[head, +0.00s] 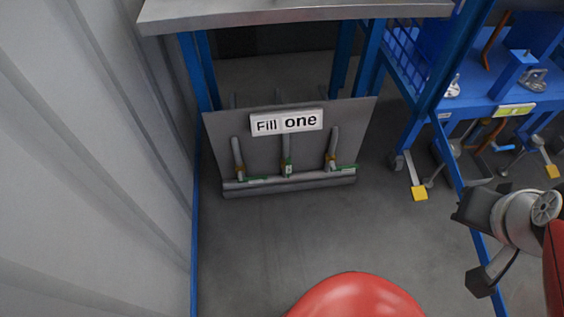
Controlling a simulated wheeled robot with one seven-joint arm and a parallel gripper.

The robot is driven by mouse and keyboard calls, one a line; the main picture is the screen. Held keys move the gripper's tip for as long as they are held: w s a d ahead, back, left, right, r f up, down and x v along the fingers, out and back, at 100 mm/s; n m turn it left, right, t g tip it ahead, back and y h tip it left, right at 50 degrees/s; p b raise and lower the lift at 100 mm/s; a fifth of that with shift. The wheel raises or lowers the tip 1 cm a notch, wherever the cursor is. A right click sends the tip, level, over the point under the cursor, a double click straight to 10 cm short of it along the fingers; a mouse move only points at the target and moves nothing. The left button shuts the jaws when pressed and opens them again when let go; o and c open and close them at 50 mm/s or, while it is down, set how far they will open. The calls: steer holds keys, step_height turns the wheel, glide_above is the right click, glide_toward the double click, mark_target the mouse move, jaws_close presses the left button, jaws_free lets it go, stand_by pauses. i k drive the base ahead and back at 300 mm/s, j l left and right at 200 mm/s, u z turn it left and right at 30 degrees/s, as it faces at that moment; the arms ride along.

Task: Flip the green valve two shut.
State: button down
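A grey panel (220,130) with a white "Fill one" sign (286,122) stands on the floor under a table. Three upright pipes on it run down to a horizontal pipe (300,182) and carry small valves. The left valve's green handle (257,181) lies sideways. The middle valve's green handle (288,169) looks upright, in line with its pipe. The right valve's green handle (345,168) lies sideways. No valve numbers can be read. My gripper (476,246) is at the right, well away from the panel. Its two dark ends look spread apart, with nothing between them.
A grey tabletop (290,10) on blue legs overhangs the panel. A ribbed grey wall (90,160) closes the left side. A blue cart (480,100) with yellow-tipped pedals (420,193) stands at the right. The floor (330,235) before the panel is clear.

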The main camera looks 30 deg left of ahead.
mark_target(288, 167)
steer(key=j+u, duration=0.1)
steer(key=u, duration=0.3)
steer(key=j+u, duration=0.1)
steer(key=u, duration=0.3)
steer(key=j+u, duration=0.1)
steer(key=u, duration=0.3)
steer(key=i+j+z, duration=0.1)
steer(key=z, duration=0.15)
steer(key=i+j+z, duration=0.15)
steer(key=z, duration=0.15)
steer(key=i, duration=0.1)
